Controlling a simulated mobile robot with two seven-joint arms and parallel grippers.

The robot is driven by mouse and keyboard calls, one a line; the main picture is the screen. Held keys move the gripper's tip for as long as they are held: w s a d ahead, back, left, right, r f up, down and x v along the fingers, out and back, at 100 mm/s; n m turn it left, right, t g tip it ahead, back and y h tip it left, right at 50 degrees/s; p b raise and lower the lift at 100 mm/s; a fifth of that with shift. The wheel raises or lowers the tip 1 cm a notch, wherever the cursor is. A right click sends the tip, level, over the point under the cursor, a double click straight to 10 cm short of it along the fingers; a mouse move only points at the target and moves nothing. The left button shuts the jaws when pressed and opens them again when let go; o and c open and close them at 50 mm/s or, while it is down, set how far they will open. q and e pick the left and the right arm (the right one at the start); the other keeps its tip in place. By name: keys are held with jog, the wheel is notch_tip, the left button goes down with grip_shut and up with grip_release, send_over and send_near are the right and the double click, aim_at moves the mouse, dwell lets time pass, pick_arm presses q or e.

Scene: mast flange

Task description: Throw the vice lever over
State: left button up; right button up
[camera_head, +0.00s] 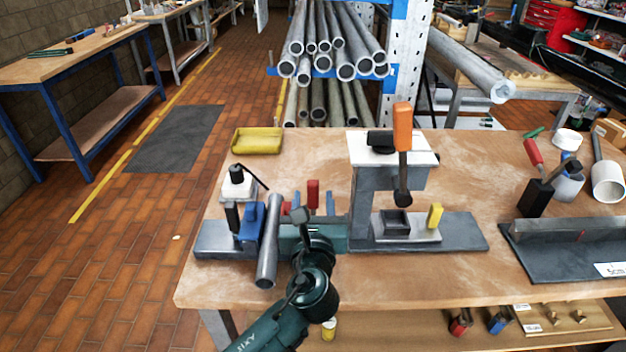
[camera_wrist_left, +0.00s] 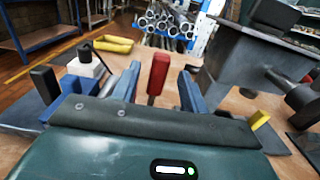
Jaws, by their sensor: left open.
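A red upright lever handle (camera_head: 313,190) stands behind the middle of the grey vice-like fixture (camera_head: 470,232) on the bench. In the left wrist view the red handle (camera_wrist_left: 158,74) stands upright between my blue fingers. My left gripper (camera_head: 313,200) is open, its fingers on either side of the handle; I cannot tell whether either touches it. The left gripper (camera_wrist_left: 158,88) hides the handle's foot. A second lever, with an orange grip (camera_head: 402,126), hangs on the tall grey column (camera_head: 372,190) to the right. My right gripper is not in view.
Left of my gripper are a grey bar (camera_head: 268,240), a blue block (camera_head: 250,225) and a black-knobbed white block (camera_head: 236,184). A yellow tray (camera_head: 257,140) lies behind. A yellow tab (camera_head: 435,215) stands right. The bench front right of my arm is clear.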

aim_at(313, 183)
pick_arm(q)
jog(key=w, duration=0.6)
jog(key=shift+w, duration=0.1)
jog(key=shift+c, duration=0.2)
grip_shut()
